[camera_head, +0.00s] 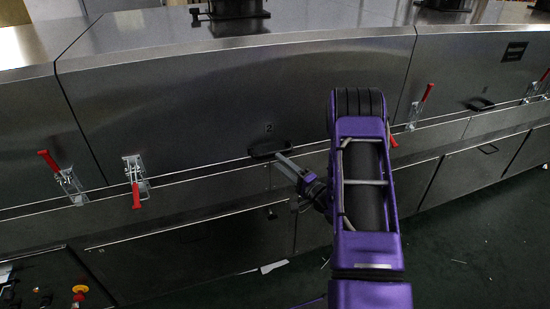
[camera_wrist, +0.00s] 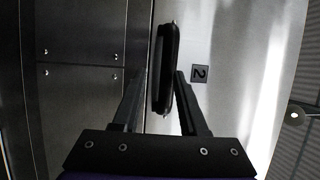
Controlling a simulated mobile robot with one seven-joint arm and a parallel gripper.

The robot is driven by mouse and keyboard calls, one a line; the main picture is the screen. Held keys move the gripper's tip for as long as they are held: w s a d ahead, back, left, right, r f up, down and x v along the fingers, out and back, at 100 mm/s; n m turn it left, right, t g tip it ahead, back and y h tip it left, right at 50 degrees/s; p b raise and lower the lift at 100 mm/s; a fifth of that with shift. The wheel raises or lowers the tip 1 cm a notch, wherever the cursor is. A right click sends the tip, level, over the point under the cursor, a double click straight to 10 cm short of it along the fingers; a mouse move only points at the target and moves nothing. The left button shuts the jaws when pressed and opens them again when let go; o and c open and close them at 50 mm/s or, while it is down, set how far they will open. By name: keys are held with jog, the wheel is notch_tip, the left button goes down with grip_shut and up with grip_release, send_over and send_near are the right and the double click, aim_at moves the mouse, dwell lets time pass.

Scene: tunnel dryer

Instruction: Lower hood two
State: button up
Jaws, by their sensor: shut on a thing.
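Hood two (camera_head: 220,95) is the wide steel panel in the middle of the head view, marked with a "2". Its lower edge looks roughly in line with the neighbouring hoods, close above the lower cabinet; I cannot tell if it is fully seated. Its black bar handle (camera_head: 262,149) is at the lower edge. In the wrist view the handle (camera_wrist: 166,65) stands between my fingers, beside the "2" plate (camera_wrist: 199,74). My gripper (camera_head: 279,156) is shut on the handle, also seen in the wrist view (camera_wrist: 160,85). My purple arm hides the hood's lower right part.
A latch (camera_head: 135,176) at hood two's lower left has its red lever hanging down. Another red lever (camera_head: 391,138) shows partly behind my arm. Latches on the left hood (camera_head: 65,178) and right hood (camera_head: 419,105) have levers pointing up. Green floor lies at lower right.

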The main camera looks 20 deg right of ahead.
jog(key=v, duration=1.3)
jog(key=shift+s+d+p, duration=0.15)
jog(key=shift+s+p, duration=0.1)
jog(key=shift+p, duration=0.05)
